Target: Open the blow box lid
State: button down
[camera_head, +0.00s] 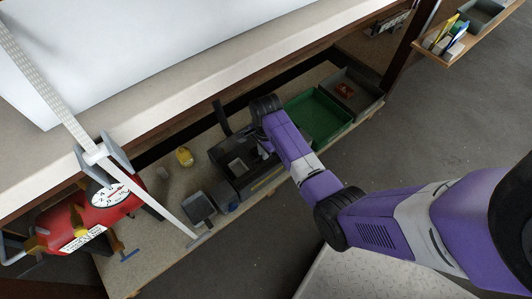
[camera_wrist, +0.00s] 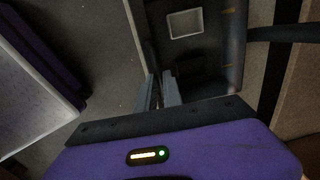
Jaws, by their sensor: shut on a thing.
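The blow box (camera_head: 232,172) is a dark grey box on the low shelf under the bench, left of a green bin. My gripper (camera_head: 262,148) reaches down to its upper right part, and my arm partly hides it. In the wrist view, my gripper's two grey fingers (camera_wrist: 161,90) are close together at the near edge of a dark panel with a pale rim, which looks like the blow box lid (camera_wrist: 212,60). They appear shut on that edge. The exact contact and how far the lid is raised cannot be told. A pale rectangle (camera_wrist: 185,23) shows within the dark part.
A green bin (camera_head: 318,112) and a grey bin (camera_head: 362,98) stand right of the box. A red gauged tank (camera_head: 95,215) stands further left. The bench top overhangs the shelf.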

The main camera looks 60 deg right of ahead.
jog(key=w+d+r+p, duration=0.2)
jog(key=w+r+p, duration=0.2)
jog(key=w+r, duration=0.3)
jog(key=shift+r, duration=0.2)
jog(key=c, duration=1.5)
grip_release()
